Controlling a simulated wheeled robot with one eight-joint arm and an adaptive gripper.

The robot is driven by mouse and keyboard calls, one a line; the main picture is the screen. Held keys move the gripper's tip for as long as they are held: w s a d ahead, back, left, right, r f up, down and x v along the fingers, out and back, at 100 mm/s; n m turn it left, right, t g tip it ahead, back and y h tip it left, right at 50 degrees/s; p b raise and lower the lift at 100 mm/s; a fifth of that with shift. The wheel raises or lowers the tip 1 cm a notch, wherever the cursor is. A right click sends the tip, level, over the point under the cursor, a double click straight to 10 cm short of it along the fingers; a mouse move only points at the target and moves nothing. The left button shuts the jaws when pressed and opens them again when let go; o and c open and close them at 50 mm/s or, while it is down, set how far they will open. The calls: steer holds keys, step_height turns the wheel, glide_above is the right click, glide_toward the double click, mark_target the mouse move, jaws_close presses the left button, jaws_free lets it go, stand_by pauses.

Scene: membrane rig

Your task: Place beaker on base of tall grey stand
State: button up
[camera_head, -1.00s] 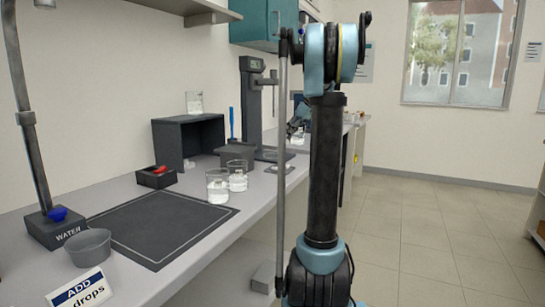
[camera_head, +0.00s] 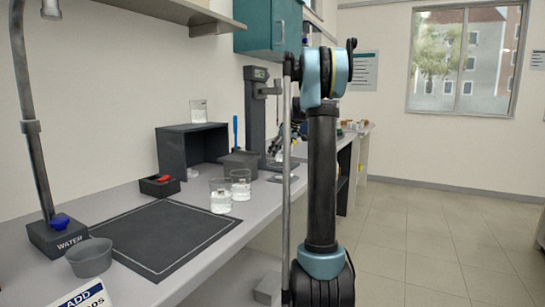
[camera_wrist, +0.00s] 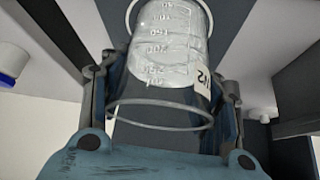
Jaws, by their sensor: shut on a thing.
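The tall grey stand (camera_head: 256,112) stands toward the far end of the bench, with a display on its head and a dark flat base (camera_head: 273,164). My gripper (camera_head: 279,143) is beside the stand, above its base, partly hidden by my arm. In the wrist view my gripper (camera_wrist: 166,88) is shut on a clear glass beaker (camera_wrist: 170,45) with white graduations and a clear content. The beaker's rim is toward the camera. A pale ring shows around its far end. I cannot tell whether the beaker touches the base.
Two beakers (camera_head: 220,199) (camera_head: 241,186) stand by the dark mat (camera_head: 165,235); another (camera_head: 198,112) is on a dark box (camera_head: 190,148). A blue-capped white object (camera_wrist: 10,65) is at the wrist view's left.

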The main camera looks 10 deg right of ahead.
mark_target(274, 163)
steer(key=shift+w+a+f, duration=1)
steer(key=shift+w+f, duration=0.05)
steer(key=shift+f, duration=0.05)
steer(key=shift+f, duration=0.1)
steer(key=o, duration=1.2)
steer(key=shift+o, duration=0.2)
steer(key=v, duration=1.2)
steer(key=shift+w, duration=0.1)
